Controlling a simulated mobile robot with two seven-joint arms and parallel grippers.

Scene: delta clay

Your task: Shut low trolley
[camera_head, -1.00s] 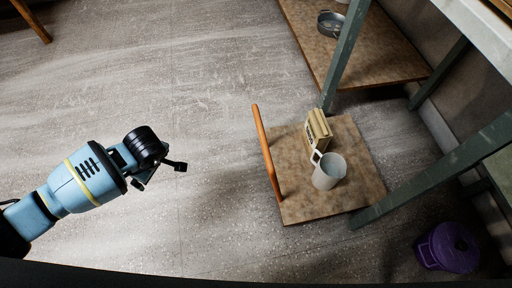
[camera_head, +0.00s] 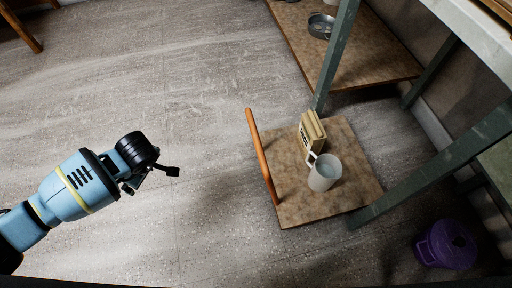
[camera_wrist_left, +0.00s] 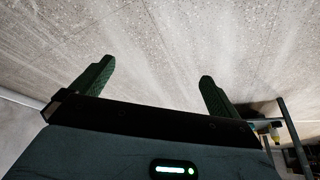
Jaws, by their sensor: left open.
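The low trolley (camera_head: 336,201) is a brown board with an orange bar handle (camera_head: 261,156) along its left edge. It sticks out to the left from between the grey-green legs of a workbench. A white mug (camera_head: 324,173) and a cream box-like item (camera_head: 312,131) stand on it. My left gripper (camera_head: 170,172) is to the left of the handle, apart from it, with clear floor between. In the left wrist view its two dark green fingers (camera_wrist_left: 155,82) are spread, with only floor between them. My right gripper is not in view.
A second brown board (camera_head: 370,62) with a metal pan (camera_head: 321,25) lies behind the trolley. Bench legs (camera_head: 335,55) stand close to the trolley's right side. A purple bin (camera_head: 446,245) stands at the lower right. The floor on the left is open.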

